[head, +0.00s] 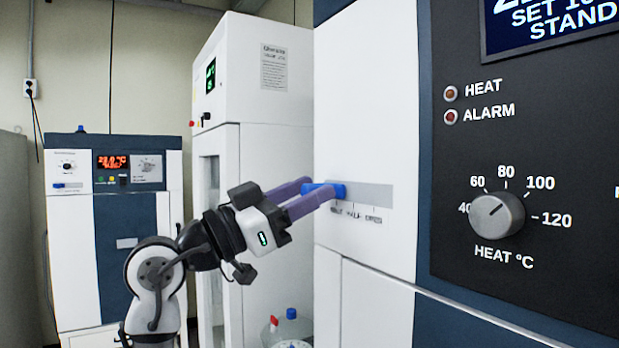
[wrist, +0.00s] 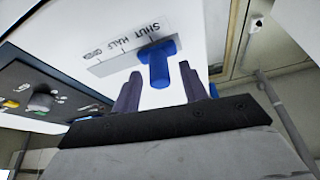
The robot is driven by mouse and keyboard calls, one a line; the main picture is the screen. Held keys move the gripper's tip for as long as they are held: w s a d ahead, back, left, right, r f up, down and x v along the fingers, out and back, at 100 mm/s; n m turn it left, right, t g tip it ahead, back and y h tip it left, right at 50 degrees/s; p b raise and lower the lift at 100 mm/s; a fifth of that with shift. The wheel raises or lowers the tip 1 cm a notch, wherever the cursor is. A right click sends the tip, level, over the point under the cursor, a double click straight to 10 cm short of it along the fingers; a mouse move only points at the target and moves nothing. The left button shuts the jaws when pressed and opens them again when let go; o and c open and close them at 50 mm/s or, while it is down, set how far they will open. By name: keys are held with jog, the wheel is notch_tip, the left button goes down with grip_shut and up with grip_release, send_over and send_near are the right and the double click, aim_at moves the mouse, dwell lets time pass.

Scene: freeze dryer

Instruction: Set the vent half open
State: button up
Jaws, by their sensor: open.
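The vent is a blue slider handle (head: 328,190) on a grey scale strip (head: 375,196) on the white cabinet front. The strip has marks for SHUT, HALF and OPEN. The handle stands at the SHUT end, at the left in the head view. In the wrist view the blue handle (wrist: 160,66) sticks out from the strip (wrist: 112,61) beside the word SHUT. My gripper (head: 318,189) has purple fingers and is open. In the wrist view my gripper (wrist: 161,72) has one finger on each side of the handle, with gaps visible. The fingers partly hide the handle's left part in the head view.
A dark panel with a HEAT knob (head: 498,213) is right of the strip. A tall white cabinet (head: 275,150) stands behind my arm. Another unit with a red display (head: 113,162) is at the back left. Bottles with red and blue caps (head: 290,325) stand below.

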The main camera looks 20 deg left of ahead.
jog(key=shift+w+d+r, duration=0.2)
jog(key=shift+w+d, duration=0.1)
jog(key=shift+w, duration=0.05)
grip_shut()
jog(key=s+d, duration=0.1)
jog(key=s+d+b, duration=0.1)
jog(key=d, duration=0.1)
jog(key=shift+s+d, duration=0.15)
jog(key=shift+s, duration=0.15)
grip_release()
jog(key=b+v, duration=0.5)
jog(key=v, duration=0.9)
jog(key=shift+w, duration=0.1)
